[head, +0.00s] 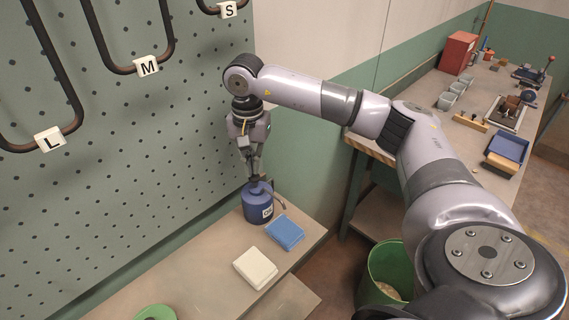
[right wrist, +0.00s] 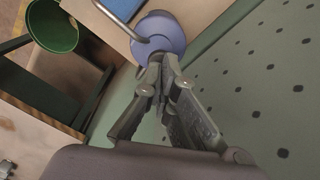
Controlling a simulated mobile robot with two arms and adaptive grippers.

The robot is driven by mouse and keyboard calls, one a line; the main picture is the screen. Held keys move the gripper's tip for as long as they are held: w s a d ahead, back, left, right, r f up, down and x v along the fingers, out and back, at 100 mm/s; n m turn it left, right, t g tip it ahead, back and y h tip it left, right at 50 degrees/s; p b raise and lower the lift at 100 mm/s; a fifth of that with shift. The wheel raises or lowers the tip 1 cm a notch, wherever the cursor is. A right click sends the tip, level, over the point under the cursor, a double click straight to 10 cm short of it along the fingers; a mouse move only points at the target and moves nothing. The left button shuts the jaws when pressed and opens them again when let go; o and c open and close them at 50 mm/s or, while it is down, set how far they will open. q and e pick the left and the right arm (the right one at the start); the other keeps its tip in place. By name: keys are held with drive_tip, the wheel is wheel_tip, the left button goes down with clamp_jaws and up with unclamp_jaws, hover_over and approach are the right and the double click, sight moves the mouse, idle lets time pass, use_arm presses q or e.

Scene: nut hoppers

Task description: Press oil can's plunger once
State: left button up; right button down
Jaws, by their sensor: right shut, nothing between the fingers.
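The oil can (head: 257,205) is a blue round can with a white label and a thin spout. It stands upright near the far end of the bench along the pegboard. My right gripper (head: 253,178) is above it, pointing down, with its fingertips at the top of the can. In the right wrist view the closed fingers (right wrist: 158,60) overlap the blue can (right wrist: 162,30), and the fingertips hide part of its top. I cannot tell whether they touch the plunger, which is hidden. The right gripper is shut and empty. My left gripper is not in view.
A blue pad (head: 285,233) and a white block (head: 255,268) lie on the bench (head: 200,262) near the can. A green pegboard (head: 110,150) rises close behind. A green bin (head: 388,265) stands on the floor to the right. A second workbench (head: 425,140) is farther back.

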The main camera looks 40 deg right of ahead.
sight(255, 177)
drive_tip(key=shift+f+b, duration=1.2)
drive_tip(key=shift+f, duration=0.4)
drive_tip(key=shift+s+r, duration=0.1)
drive_tip(key=shift+r, duration=0.1)
drive_tip(key=shift+r+p, duration=1)
drive_tip(key=shift+r, duration=0.55)
wheel_tip(255, 177, up, 6)
drive_tip(key=p, duration=0.3)
